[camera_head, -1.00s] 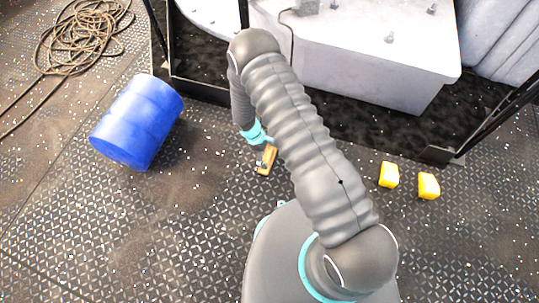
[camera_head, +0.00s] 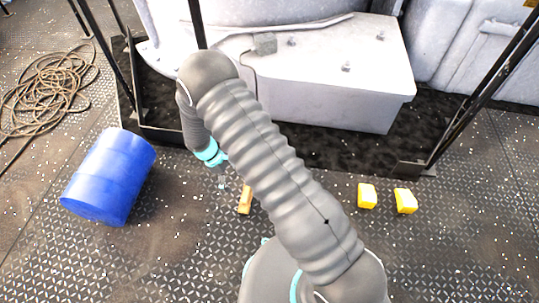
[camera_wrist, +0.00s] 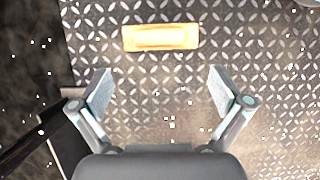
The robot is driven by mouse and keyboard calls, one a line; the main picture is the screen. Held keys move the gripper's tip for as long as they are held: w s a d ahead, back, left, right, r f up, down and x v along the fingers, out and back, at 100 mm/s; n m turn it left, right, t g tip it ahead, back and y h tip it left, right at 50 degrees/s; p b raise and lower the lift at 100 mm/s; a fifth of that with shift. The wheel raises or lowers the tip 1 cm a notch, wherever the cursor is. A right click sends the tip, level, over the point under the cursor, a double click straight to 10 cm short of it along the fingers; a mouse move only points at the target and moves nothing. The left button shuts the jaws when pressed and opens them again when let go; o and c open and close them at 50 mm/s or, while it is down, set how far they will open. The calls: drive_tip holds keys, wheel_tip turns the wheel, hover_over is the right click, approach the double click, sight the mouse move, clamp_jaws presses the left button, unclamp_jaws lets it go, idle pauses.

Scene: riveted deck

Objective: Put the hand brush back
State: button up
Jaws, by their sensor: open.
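The hand brush appears as a small tan-orange bar (camera_head: 245,199) lying on the patterned deck, just left of my arm in the head view. In the wrist view its flat, oblong orange top (camera_wrist: 160,37) lies across the upper middle; no bristles show. My gripper (camera_head: 222,184) is left of the brush in the head view, apart from it. In the wrist view my gripper (camera_wrist: 162,86) is open, with fingers spread wide and only bare deck between them. The brush lies beyond the fingertips.
A blue barrel (camera_head: 108,177) lies at the left, near a coiled rope (camera_head: 45,92). Two yellow blocks (camera_head: 367,196) (camera_head: 405,201) sit right of my arm. A pale machine housing (camera_head: 330,75) and black frame posts (camera_head: 480,85) stand behind. Deck around the brush is clear.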

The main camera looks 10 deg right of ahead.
drive_tip(key=s+d+r+m+t+y, duration=0.1)
drive_tip(key=d+r+m, duration=0.15)
drive_tip(key=r, duration=0.85)
drive_tip(key=d+r+m+t+y, duration=0.15)
drive_tip(key=d+r, duration=0.25)
drive_tip(key=r, duration=0.7)
drive_tip(key=s+d+r+m+y, duration=0.1)
drive_tip(key=d+r+m, duration=0.25)
drive_tip(key=r, duration=0.75)
drive_tip(key=s+d+r+m+t, duration=0.2)
drive_tip(key=s+d+r+m, duration=0.1)
drive_tip(key=s+r, duration=0.4)
drive_tip(key=s+d+r+m+t, duration=0.2)
drive_tip(key=s+d+r, duration=0.4)
drive_tip(key=s, duration=0.7)
drive_tip(key=shift+s+r+m+t+y, duration=0.25)
drive_tip(key=shift+r+m+t+y, duration=0.15)
drive_tip(key=shift+m, duration=0.35)
